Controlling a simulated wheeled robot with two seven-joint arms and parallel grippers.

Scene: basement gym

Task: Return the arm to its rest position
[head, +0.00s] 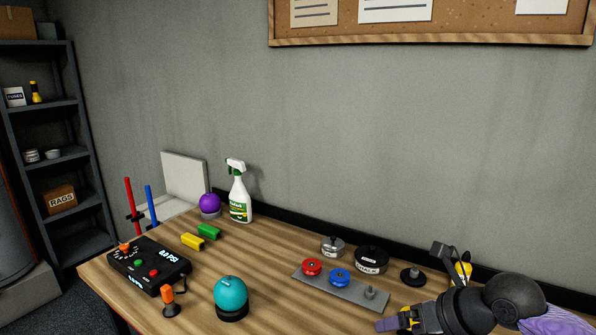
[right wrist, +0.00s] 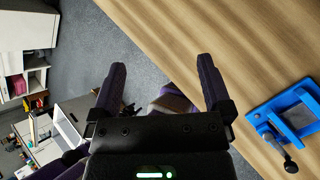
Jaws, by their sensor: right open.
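My right gripper (head: 415,288) is at the right front of the wooden table in the head view, with its arm coming in from the right. In the right wrist view its two dark fingers (right wrist: 161,68) stand wide apart with nothing between them. Beyond the fingers are the table's edge and the grey floor. My left arm and gripper are not in view.
The table (head: 270,255) also bears a black console (head: 148,266), a teal ball (head: 230,293), a spray bottle (head: 239,195), a purple ball (head: 209,203) and a black tin (head: 371,260). A blue frame (right wrist: 286,120) lies near the gripper in the wrist view.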

